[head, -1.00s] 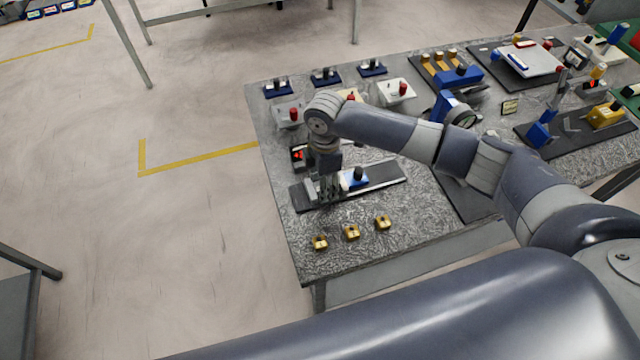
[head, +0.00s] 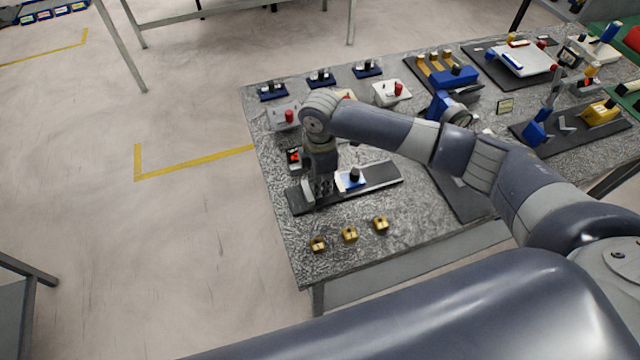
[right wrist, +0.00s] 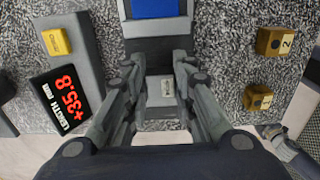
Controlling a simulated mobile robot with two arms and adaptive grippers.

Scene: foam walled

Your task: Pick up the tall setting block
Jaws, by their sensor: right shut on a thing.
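My right gripper (head: 322,190) points down at the left part of a dark gauge rail (head: 385,174) on the stone-topped table. In the head view the blue slider with a black knob (head: 353,179) sits just right of the gripper.
A display (right wrist: 66,97) reading +35.8 stands beside the rail. Several small brass blocks (head: 349,235) stand in a row near the front edge. White fixtures with red knobs (head: 392,94) and blue stands (head: 320,78) are behind. Bare tabletop lies between rail and brass blocks.

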